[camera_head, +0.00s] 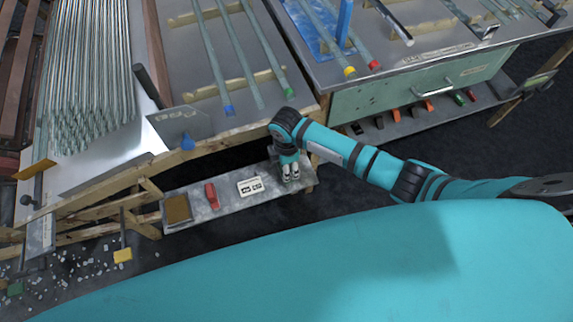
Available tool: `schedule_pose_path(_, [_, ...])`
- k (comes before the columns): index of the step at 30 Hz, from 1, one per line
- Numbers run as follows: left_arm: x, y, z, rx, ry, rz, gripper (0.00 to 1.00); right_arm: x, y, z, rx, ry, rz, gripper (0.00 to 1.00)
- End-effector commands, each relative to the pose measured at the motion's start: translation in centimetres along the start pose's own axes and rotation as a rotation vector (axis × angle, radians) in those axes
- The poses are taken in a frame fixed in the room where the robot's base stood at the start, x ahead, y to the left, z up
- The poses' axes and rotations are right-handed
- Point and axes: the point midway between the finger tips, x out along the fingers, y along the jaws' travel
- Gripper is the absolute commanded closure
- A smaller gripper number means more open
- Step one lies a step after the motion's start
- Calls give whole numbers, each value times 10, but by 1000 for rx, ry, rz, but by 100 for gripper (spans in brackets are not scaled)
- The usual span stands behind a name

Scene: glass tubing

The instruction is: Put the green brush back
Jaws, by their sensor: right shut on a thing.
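My right gripper (290,175) points down over the right end of the low grey shelf (232,200). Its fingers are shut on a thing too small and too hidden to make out. I cannot pick out a green brush for certain. A small green object (15,289) lies at the lower left edge, and I cannot tell what it is. My left gripper is not in view.
A red object (212,196), a white block (250,186) and a brown pad (178,209) sit on the low shelf. Glass tubes with coloured ends lie on the bench (190,65) above. A green drawer (430,92) stands right. Shards litter the lower left floor.

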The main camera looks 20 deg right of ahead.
Motion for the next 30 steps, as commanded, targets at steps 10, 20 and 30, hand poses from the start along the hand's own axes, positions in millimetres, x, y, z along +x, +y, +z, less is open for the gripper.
schedule_pose_path(10, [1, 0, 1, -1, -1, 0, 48, 2, 0, 0, 0, 1, 1, 44])
schedule_pose_path(20, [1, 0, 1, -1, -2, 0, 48, 2, 0, 0, 0, 1, 1, 30])
schedule_pose_path(30, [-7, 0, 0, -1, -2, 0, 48, -40, 2, 0, -1, 2, 5, 30])
